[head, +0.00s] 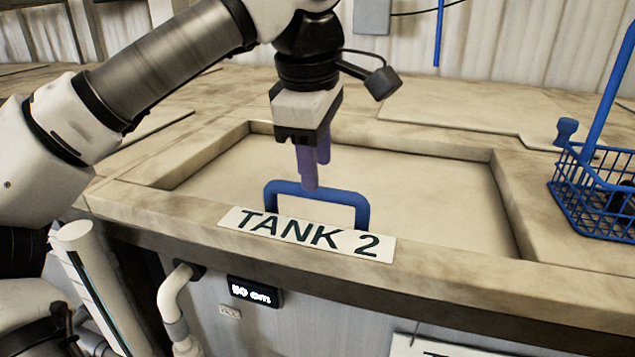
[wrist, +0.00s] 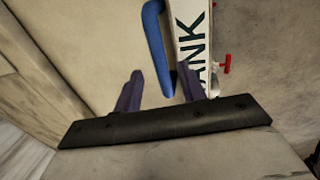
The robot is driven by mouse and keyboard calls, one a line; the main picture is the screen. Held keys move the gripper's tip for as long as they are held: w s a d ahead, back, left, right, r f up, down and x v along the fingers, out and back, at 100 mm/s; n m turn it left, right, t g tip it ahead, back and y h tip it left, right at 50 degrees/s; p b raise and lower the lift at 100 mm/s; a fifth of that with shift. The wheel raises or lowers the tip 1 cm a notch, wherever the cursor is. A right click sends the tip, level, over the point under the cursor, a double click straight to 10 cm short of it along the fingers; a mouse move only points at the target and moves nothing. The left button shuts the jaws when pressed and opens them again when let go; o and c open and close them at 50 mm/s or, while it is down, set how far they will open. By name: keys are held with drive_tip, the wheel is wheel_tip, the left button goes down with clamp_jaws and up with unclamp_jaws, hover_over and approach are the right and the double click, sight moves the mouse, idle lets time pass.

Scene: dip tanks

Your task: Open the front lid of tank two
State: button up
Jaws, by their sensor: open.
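The front lid (head: 440,195) of tank two is a pale panel lying flat and closed in its recess. A blue handle (head: 318,190) stands up at the lid's front edge, behind the "TANK 2" label (head: 308,234). My gripper (head: 313,185) points down just above and behind the handle's top bar, with purple fingers.
A blue wire basket (head: 600,200) with a tall handle stands on the tank top at the right. A white pipe (head: 172,305) and a small display (head: 255,291) are on the tank front. A red tap handle (wrist: 227,63) shows in the wrist view.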

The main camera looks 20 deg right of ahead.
drive_tip(key=shift+w+d+f, duration=0.1)
drive_tip(key=shift+w+f, duration=0.05)
drive_tip(key=shift+f, duration=0.8)
drive_tip(key=shift+w+d+f, duration=0.1)
drive_tip(key=shift+w+f, duration=0.05)
drive_tip(key=shift+f, duration=0.8)
clamp_jaws()
